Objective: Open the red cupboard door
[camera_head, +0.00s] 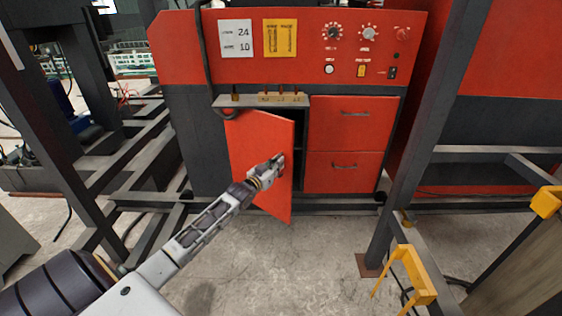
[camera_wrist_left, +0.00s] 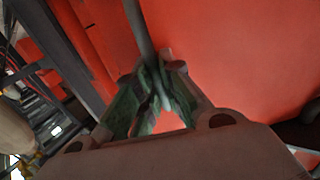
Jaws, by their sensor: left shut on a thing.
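The red cupboard door (camera_head: 262,150) is on the lower left of the red and grey machine cabinet. It stands partly open, hinged at its left side, with its right edge swung out toward me and a dark gap behind it. My left gripper (camera_head: 278,161) is at the door's right edge, shut on the door handle. In the left wrist view the fingers (camera_wrist_left: 160,88) close around the grey bar of the handle (camera_wrist_left: 146,40), against the red door face (camera_wrist_left: 230,50). The handle is mostly hidden by the gripper in the head view. My right gripper is not in view.
Two red drawers (camera_head: 352,122) with handles are right of the door. A control panel (camera_head: 340,45) with knobs is above. Dark steel posts (camera_head: 425,140) stand at the right, and frame beams (camera_head: 150,200) at the left. Yellow brackets (camera_head: 412,268) are at lower right. The concrete floor (camera_head: 270,265) in front is clear.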

